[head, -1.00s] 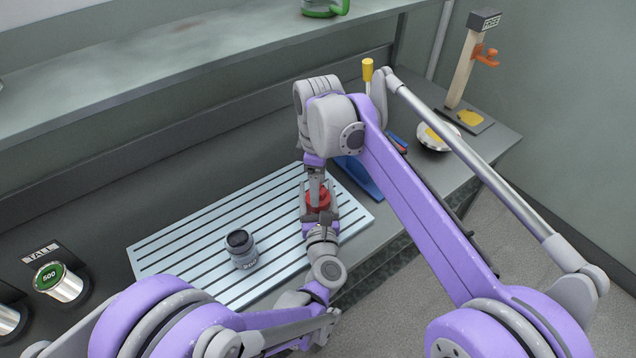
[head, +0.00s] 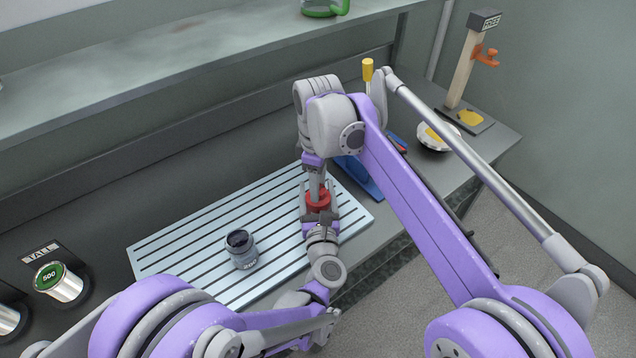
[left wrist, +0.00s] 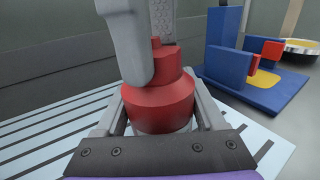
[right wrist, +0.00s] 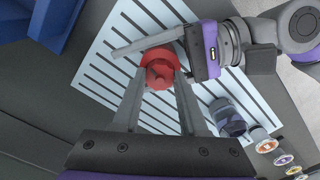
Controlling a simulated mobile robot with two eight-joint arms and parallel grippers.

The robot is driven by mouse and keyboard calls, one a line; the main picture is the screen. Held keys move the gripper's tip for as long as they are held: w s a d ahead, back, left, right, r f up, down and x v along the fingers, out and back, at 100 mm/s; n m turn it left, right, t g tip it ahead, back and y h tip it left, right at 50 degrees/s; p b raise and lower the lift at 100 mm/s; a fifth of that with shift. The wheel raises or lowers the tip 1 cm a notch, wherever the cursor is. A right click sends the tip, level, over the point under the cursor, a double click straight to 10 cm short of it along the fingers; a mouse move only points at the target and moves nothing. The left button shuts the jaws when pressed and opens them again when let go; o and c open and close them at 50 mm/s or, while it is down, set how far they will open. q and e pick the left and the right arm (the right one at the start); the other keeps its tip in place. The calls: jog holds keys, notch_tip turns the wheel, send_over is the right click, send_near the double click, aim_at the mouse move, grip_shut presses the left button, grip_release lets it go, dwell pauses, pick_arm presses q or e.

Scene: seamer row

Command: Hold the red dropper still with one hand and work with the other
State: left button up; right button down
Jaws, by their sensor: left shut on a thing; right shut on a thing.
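The red dropper (head: 318,201) stands upright on the slatted light-blue mat (head: 205,235), near its right end. My left gripper (left wrist: 162,112) is shut on its wide lower body, one finger on each side, from the front. My right gripper (right wrist: 160,78) comes down from above and is shut on the dropper's narrower top. In the left wrist view, a right finger covers part of that top. In the right wrist view the round red dropper (right wrist: 158,62) shows at the right fingertips, with a left finger beside it.
A grey jar with a dark top (head: 241,249) stands on the mat, left of my grippers. A blue stand with red pads (left wrist: 250,70) is close on the right. Metal cans (head: 60,283) sit far left.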

jog(key=m, duration=1)
jog(key=shift+m, duration=0.4)
jog(key=m, duration=0.5)
jog(key=shift+m, duration=2.4)
jog(key=shift+c, duration=2.1)
grip_release()
notch_tip(320, 180, up, 12)
